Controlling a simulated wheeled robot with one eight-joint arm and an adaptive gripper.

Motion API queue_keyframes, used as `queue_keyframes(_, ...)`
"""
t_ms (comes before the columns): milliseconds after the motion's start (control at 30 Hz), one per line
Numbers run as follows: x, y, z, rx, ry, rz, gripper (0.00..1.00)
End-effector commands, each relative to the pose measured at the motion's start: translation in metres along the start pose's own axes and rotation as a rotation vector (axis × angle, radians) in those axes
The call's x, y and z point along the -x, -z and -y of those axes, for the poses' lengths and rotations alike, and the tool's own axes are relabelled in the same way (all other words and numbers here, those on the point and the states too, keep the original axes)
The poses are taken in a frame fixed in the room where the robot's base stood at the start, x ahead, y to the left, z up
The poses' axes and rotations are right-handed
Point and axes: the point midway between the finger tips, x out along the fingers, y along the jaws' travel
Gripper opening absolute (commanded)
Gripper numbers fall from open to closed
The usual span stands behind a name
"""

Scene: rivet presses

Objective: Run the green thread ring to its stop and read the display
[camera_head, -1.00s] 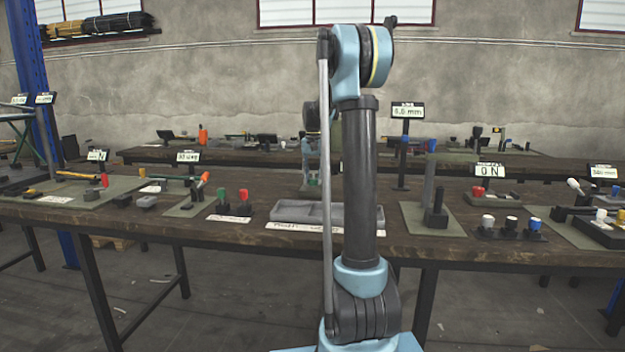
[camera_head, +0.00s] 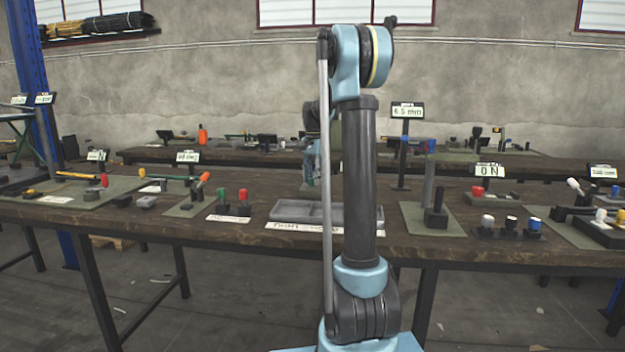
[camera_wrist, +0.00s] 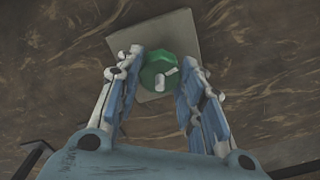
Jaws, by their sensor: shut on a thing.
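The green thread ring (camera_wrist: 153,73) is in the wrist view, above a square grey plate (camera_wrist: 182,28) on the wooden bench. A pale stem end and pointer piece show at its middle. My gripper (camera_wrist: 159,72) has one finger on each side of the ring and is shut on it; the exact contact is partly hidden by the fingers. In the head view my gripper (camera_head: 313,172) is behind my arm and the ring cannot be made out. The display (camera_head: 407,111) on a post behind my arm reads about 6.5 mm.
A grey tray (camera_head: 290,212) lies near the bench's front edge. A post on a plate (camera_head: 435,215) stands right of my arm, with an ON display (camera_head: 489,171) beyond. Red and green handles (camera_head: 232,202) stand to the left. Bare wood surrounds the ring's plate.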

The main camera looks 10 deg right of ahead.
Motion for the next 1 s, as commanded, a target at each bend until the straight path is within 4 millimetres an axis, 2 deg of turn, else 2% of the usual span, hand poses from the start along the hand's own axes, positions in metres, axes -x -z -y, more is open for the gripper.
queue_keyframes(300,0.001,0.001,0.003,0.001,0.006,-0.003,0.12)
queue_keyframes(333,0.001,0.001,0.003,0.001,0.006,-0.003,0.42)
queue_keyframes(400,0.001,0.001,0.003,0.001,0.005,-0.002,0.56)
queue_keyframes(767,0.002,0.0,0.001,0.001,0.002,-0.001,0.56)
queue_keyframes(867,0.008,0.0,0.001,0.001,0.002,-0.001,0.56)
queue_keyframes(1000,0.027,0.0,0.001,0.001,0.002,-0.001,0.56)
